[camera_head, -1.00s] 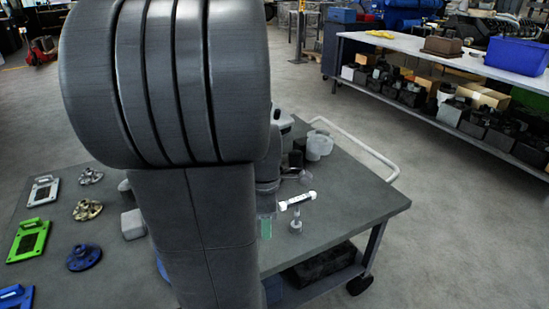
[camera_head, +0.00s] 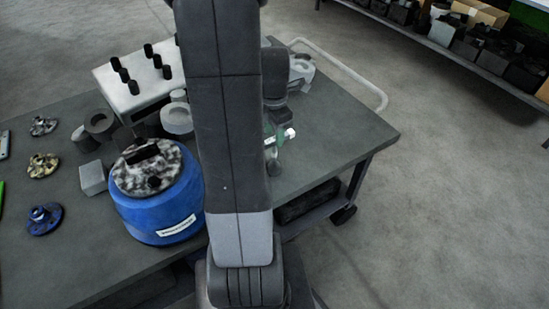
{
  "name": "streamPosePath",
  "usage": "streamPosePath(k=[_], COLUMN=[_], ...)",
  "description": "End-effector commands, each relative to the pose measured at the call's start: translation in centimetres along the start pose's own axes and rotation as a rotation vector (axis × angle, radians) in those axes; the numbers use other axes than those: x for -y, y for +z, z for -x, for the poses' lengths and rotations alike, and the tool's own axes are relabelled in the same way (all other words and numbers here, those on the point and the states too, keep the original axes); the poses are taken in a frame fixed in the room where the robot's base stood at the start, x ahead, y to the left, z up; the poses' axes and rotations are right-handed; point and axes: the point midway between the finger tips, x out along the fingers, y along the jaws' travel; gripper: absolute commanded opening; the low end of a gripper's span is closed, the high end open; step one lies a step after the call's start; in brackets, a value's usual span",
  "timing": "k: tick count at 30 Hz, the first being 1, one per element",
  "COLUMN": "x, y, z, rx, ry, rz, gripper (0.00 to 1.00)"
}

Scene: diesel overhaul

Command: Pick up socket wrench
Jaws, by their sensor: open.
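A T-shaped tool that looks like the socket wrench (camera_head: 290,133) stands upright near the right end of the grey workbench. One white end of its crossbar shows, and its lower stem is just beside my arm. The rest of the crossbar is hidden behind my gripper and arm. My gripper (camera_head: 270,132) is at the crossbar, mostly hidden behind my own arm. A bit of green shows there. I see nothing held in it, and I cannot tell whether it touches the tool.
A blue drum-like container (camera_head: 160,205) stands on the workbench (camera_head: 345,135) left of my arm. Behind it is a white block with several black pegs (camera_head: 135,85). Small flanged parts lie at the left. A white-grey item (camera_head: 300,72) is at the back.

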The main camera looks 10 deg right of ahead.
Motion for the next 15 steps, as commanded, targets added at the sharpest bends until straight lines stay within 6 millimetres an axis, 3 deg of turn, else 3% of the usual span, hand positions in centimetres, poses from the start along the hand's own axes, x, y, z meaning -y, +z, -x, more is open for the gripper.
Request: streamPosePath(k=[10,15], x=[0.3,0.3], y=[-0.1,-0.1], z=[-4.2,-5.4], rx=[-0.001,0.0], ry=[-0.002,0.0], rz=[-0.001,-0.001], gripper=[0.44,0.44])
